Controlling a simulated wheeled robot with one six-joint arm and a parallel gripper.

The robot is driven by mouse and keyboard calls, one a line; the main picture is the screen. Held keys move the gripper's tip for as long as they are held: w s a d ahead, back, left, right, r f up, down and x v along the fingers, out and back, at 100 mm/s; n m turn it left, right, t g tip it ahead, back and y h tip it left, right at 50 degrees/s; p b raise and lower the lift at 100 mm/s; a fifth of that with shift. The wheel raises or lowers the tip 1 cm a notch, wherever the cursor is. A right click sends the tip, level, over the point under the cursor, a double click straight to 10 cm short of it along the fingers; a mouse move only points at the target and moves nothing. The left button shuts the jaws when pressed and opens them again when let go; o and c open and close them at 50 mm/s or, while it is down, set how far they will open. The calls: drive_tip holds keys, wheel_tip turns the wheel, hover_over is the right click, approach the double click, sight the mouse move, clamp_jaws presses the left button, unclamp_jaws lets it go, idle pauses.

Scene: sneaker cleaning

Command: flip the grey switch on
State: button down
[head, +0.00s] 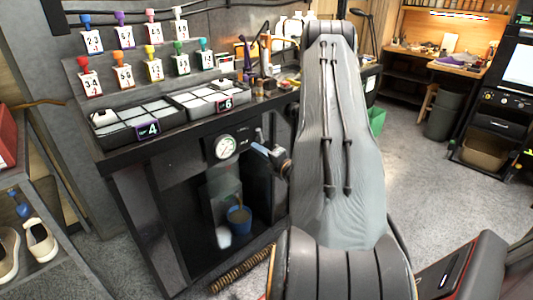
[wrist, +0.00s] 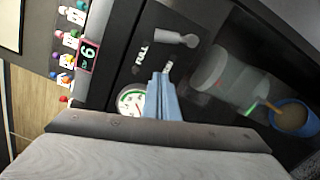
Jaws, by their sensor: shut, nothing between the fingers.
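The grey switch (wrist: 178,37) shows in the wrist view as a small light grey lever on the dark front panel of the bench. It lies close to the printed word FULL, and a second label is partly covered by my fingers. My gripper (wrist: 160,78) is shut and empty, its blue fingers together, with the tips a little short of the switch in the picture. Whether they touch the panel I cannot tell. In the head view my gripper (head: 257,146) is just right of the round gauge (head: 223,147), at the bench front. I cannot make out the switch there.
The gauge also shows in the wrist view (wrist: 131,101), partly behind my fingers. Below the panel is an open recess with a clear cylinder (wrist: 222,75) and a blue cup (head: 239,219). Trays (head: 140,122) and tagged coloured stamps stand on the bench.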

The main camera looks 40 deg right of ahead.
sight(261, 139)
drive_tip(key=shift+w+d+r+p, duration=0.2)
drive_tip(key=shift+w+d, duration=0.3)
drive_tip(key=shift+d, duration=0.15)
drive_tip(key=shift+w+d+r+p, duration=0.25)
drive_tip(key=shift+w+d, duration=0.3)
drive_tip(key=shift+d, duration=0.05)
drive_tip(key=shift+w+d+r+p, duration=0.2)
drive_tip(key=shift+w+d, duration=0.3)
drive_tip(key=shift+d, duration=0.15)
drive_tip(key=shift+d, duration=0.15)
